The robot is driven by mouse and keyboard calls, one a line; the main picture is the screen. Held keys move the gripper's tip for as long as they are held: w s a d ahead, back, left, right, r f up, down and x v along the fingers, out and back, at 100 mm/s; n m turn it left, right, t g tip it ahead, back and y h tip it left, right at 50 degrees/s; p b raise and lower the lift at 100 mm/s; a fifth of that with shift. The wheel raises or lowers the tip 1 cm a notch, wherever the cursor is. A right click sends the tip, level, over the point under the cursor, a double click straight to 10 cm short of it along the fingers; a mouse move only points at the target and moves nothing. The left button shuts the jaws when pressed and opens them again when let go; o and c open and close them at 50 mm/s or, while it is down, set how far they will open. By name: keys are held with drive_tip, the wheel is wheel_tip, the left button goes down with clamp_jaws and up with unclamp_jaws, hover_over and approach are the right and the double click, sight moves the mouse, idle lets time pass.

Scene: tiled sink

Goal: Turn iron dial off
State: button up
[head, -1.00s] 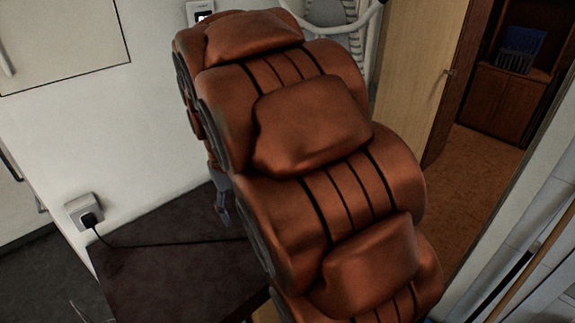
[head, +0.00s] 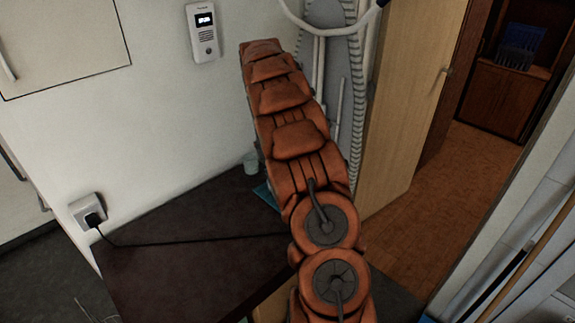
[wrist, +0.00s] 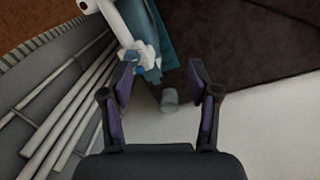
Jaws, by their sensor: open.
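A white and teal object that looks like the iron (wrist: 117,22) shows at the top of the wrist view, partly behind my left finger. A small blue spot shows near its lower end; I cannot tell whether that is the dial. My gripper (wrist: 161,64) is open and empty, with the object's lower end near its left fingertip. In the head view my arm hides the gripper and most of the iron; only a teal edge (head: 264,194) shows on the dark table (head: 185,260).
A small grey cup (wrist: 169,99) stands by the wall, also in the head view (head: 251,163). A grey ironing board (head: 345,75) stands upright beside a wooden door (head: 415,100). A plugged cable (head: 190,240) crosses the table. A white intercom (head: 202,32) is on the wall.

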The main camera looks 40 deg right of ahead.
drive_tip(key=shift+t+y, duration=0.3)
drive_tip(key=shift+t, duration=0.1)
drive_tip(key=d+f, duration=0.2)
drive_tip(key=d, duration=0.1)
drive_tip(key=w+d+f, duration=0.1)
drive_tip(key=d, duration=0.2)
drive_tip(key=w+d+f+p, duration=0.1)
drive_tip(key=d+f, duration=0.1)
drive_tip(key=d, duration=0.1)
drive_tip(key=shift+w+d+f, duration=0.1)
drive_tip(key=shift+w+f, duration=0.05)
drive_tip(key=shift+f, duration=0.2)
drive_tip(key=shift+f+p, duration=1.55)
drive_tip(key=shift+f, duration=2.4)
drive_tip(key=shift+c, duration=0.2)
clamp_jaws()
